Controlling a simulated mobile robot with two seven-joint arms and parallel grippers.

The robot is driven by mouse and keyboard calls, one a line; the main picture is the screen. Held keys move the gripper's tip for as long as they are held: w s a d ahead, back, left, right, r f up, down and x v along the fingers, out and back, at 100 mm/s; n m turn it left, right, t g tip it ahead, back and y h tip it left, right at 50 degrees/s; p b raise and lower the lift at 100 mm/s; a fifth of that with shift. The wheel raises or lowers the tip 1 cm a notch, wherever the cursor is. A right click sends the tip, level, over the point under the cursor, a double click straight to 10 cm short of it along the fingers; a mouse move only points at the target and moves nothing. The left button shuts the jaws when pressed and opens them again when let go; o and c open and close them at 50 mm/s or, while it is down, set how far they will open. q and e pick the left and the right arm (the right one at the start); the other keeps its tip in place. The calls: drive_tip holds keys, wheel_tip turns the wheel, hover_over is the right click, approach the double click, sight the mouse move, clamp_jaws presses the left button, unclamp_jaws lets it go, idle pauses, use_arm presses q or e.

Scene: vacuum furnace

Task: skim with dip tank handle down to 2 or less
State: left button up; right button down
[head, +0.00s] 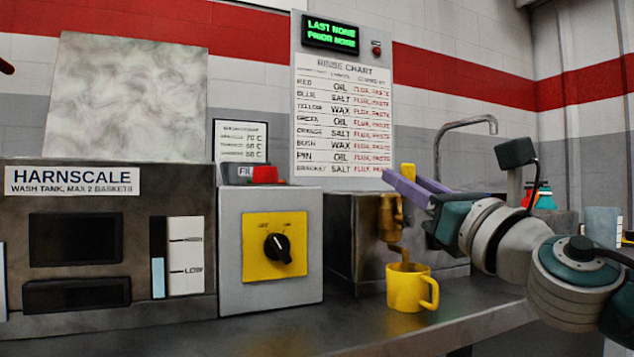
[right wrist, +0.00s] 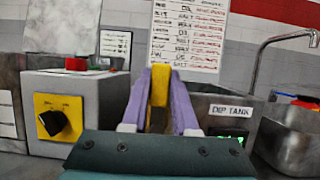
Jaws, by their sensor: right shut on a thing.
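The dip tank (head: 352,240) is a dark metal box on the bench, with a brass tap (head: 390,217) on its front. The tap's yellow handle (head: 408,171) stands up above it. My right gripper (head: 418,187) has its purple fingers shut on this handle; in the right wrist view the handle (right wrist: 160,84) sits between the fingertips. The mug's inside is mostly hidden. The right wrist view shows the DIP TANK label (right wrist: 231,111) and part of a green display (right wrist: 236,141). My left gripper is not in view.
Left of the tank is a grey box with a black knob (head: 278,248) on a yellow plate. The Harnscale wash tank (head: 110,210) is further left. A sink faucet (head: 465,125) and basin (right wrist: 292,135) are at the right. The bench front is mostly clear.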

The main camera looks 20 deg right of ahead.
drive_tip(key=c, duration=0.7)
unclamp_jaws()
drive_tip(key=b+v, duration=0.2)
drive_tip(key=v, duration=0.8)
